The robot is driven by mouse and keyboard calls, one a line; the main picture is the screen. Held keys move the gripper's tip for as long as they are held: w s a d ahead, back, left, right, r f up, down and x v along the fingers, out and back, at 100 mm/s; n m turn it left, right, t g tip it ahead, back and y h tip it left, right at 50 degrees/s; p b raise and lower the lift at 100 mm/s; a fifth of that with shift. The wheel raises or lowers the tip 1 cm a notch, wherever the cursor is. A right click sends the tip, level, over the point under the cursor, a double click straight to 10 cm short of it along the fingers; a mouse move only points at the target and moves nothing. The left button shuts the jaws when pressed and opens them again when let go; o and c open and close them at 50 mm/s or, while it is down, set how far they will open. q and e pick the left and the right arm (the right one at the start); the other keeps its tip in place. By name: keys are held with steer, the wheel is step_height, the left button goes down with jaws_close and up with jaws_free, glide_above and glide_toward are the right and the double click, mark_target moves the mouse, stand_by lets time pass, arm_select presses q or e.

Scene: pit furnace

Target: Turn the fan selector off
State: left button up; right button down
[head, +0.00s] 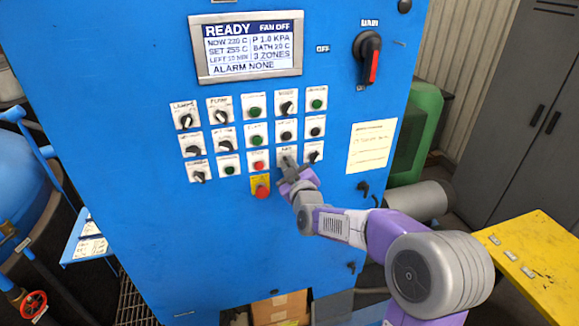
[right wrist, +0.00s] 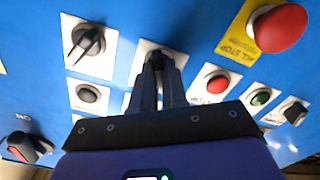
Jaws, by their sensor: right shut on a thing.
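The fan selector (head: 287,159) is a small knob on a white plate in the bottom row of the blue cabinet's control panel. My right gripper (head: 289,168) is at this plate, with its fingers shut on the knob and hiding most of it. In the right wrist view, the fingers (right wrist: 158,72) close around the dark selector knob (right wrist: 158,57) on its white plate. The knob's angle is hard to tell behind the fingers. The display (head: 247,47) reads READY and FAN OFF. My left gripper is not in view.
A red stop button (head: 258,166) and a red emergency button on yellow (head: 261,190) are close left of the gripper. Other selectors (head: 313,156) sit close right and above. A large red-handled switch (head: 369,60) is at the upper right. A yellow table (head: 535,262) stands at the right.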

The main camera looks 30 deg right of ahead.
stand_by(0.3)
steer(key=c, duration=1.2)
jaws_free()
steer(key=shift+o, duration=0.2)
steer(key=v, duration=0.7)
steer(key=shift+s+b, duration=0.3)
steer(key=shift+a, duration=0.1)
